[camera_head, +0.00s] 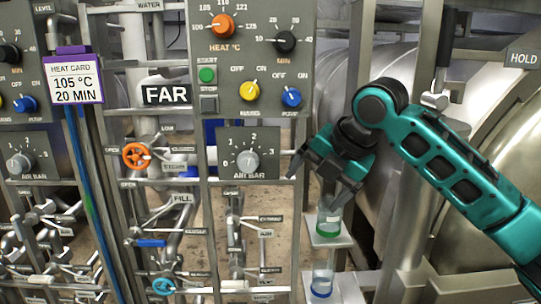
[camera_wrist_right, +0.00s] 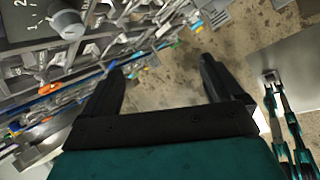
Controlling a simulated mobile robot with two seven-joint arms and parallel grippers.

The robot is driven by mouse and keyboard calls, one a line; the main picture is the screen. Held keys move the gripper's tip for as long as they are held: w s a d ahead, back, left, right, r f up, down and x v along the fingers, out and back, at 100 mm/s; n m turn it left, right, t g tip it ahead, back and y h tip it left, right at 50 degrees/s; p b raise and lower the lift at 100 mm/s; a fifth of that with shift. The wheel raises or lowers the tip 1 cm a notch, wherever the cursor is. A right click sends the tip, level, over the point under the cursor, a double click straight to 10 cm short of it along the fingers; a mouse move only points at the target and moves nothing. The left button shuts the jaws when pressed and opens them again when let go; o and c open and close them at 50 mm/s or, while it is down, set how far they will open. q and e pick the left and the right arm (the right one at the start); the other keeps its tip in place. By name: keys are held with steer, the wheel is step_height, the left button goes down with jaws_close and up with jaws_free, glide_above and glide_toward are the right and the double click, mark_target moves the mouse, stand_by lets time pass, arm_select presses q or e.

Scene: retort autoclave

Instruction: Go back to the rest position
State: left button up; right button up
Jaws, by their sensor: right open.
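My right gripper (camera_head: 315,188) is open with nothing between its fingers. It is in front of the control panel, just right of the air bar knob (camera_head: 247,162) and above a small shelf (camera_head: 347,238). Its teal arm comes in from the right. In the right wrist view the two black fingers (camera_wrist_right: 163,72) stand wide apart, with pipes and floor behind them. My left gripper does not show in the head view.
A cup with a green band (camera_head: 328,222) stands on the upper shelf close below the fingers. A cup with a blue band (camera_head: 322,282) is lower. The heat panel (camera_head: 260,60), FAR sign (camera_head: 166,95), heat card (camera_head: 75,83) and valve pipes fill the left. A large metal vessel (camera_head: 490,115) is behind the arm.

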steer(key=a+f+m+t+y, duration=0.1)
steer(key=a+f+m+y, duration=0.15)
steer(key=f+m, duration=0.8)
steer(key=s+d+f+m+t, duration=0.1)
steer(key=s+f+m, duration=0.3)
steer(key=f, duration=0.4)
steer(key=s+d+f+m+t+h, duration=0.1)
steer(key=s+d+f+m, duration=0.2)
steer(key=f, duration=0.5)
steer(key=s+d+f+m+t+h, duration=0.1)
steer(key=s+d+f+m+t, duration=0.1)
steer(key=s+f+m, duration=0.3)
step_height(320, 180, down, 4)
steer(key=s, duration=0.2)
steer(key=shift+s+r, duration=0.2)
steer(key=shift+s, duration=0.1)
steer(key=s+d+f+m, duration=0.1)
steer(key=s+d, duration=0.1)
steer(key=s, duration=0.1)
steer(key=s+d+f+m+h, duration=0.1)
steer(key=s+d+m, duration=0.1)
steer(key=s, duration=0.2)
steer(key=s+d+f+m+h, duration=0.1)
steer(key=s+f+m, duration=0.1)
steer(key=s, duration=0.1)
steer(key=shift+s+d+f+t+h, duration=0.1)
steer(key=shift+s+d+t+h, duration=0.05)
steer(key=shift+d+t+h, duration=0.2)
